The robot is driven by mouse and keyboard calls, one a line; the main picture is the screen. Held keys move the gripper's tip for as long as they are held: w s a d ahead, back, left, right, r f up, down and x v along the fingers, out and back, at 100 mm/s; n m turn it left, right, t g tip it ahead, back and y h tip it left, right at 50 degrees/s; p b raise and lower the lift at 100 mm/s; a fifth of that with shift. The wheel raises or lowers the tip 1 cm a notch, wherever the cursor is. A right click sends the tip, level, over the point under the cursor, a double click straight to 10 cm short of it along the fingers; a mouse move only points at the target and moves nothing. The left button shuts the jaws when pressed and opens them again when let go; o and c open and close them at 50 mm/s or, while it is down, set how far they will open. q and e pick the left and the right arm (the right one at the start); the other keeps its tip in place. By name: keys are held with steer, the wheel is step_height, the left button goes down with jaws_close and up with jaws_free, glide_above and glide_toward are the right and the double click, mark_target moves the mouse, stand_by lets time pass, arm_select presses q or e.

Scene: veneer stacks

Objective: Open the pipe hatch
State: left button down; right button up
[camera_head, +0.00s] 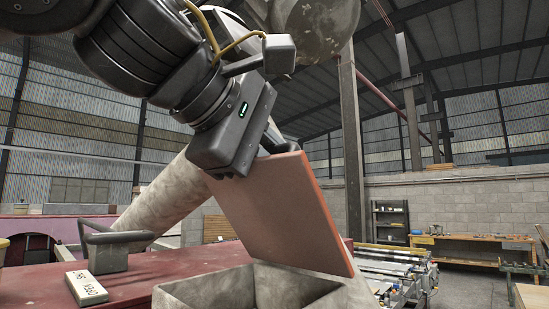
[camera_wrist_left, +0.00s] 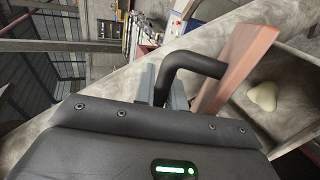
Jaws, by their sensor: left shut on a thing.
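The pipe hatch (camera_head: 282,210) is a flat orange-red panel, tilted steeply up above a grey, stained square opening (camera_head: 205,288). My left gripper (camera_head: 273,145) is at the panel's upper edge, shut on its black handle. In the left wrist view the bent black handle (camera_wrist_left: 192,62) sits between the grey fingers (camera_wrist_left: 163,88), beside the hatch (camera_wrist_left: 235,65). The opening (camera_wrist_left: 298,68) shows there uncovered, with a pale rounded lump (camera_wrist_left: 263,95) inside. My right gripper is not in view.
A grey lever box (camera_head: 108,255) and a small lettered block (camera_head: 87,288) stand on the red surface (camera_head: 135,285) left of the opening. A thick pale pipe (camera_head: 170,200) slants up behind the hatch. A workbench (camera_head: 480,240) and shelf (camera_head: 390,218) are far right.

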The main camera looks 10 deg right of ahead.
arm_select(q)
steer(key=shift+f, duration=0.4)
stand_by(0.4)
steer(key=c, duration=1.7)
jaws_free()
steer(key=shift+r+p, duration=0.3)
steer(key=shift+r, duration=1.05)
steer(key=shift+s+a+r, duration=0.15)
steer(key=shift+a+r, duration=0.1)
steer(key=shift+r, duration=0.3)
steer(key=shift+s+a+r, duration=0.1)
steer(key=shift+a+r, duration=0.1)
steer(key=shift+r, duration=0.4)
steer(key=shift+s+a+r, duration=0.15)
steer(key=shift+a+r, duration=0.1)
steer(key=shift+r, duration=0.3)
steer(key=a+r, duration=0.1)
steer(key=s+r, duration=0.1)
steer(key=r, duration=0.1)
steer(key=s+a+r, duration=0.1)
steer(key=r, duration=0.1)
steer(key=shift+s+a+r, duration=0.15)
steer(key=shift+a, duration=0.2)
steer(key=shift+d, duration=0.1)
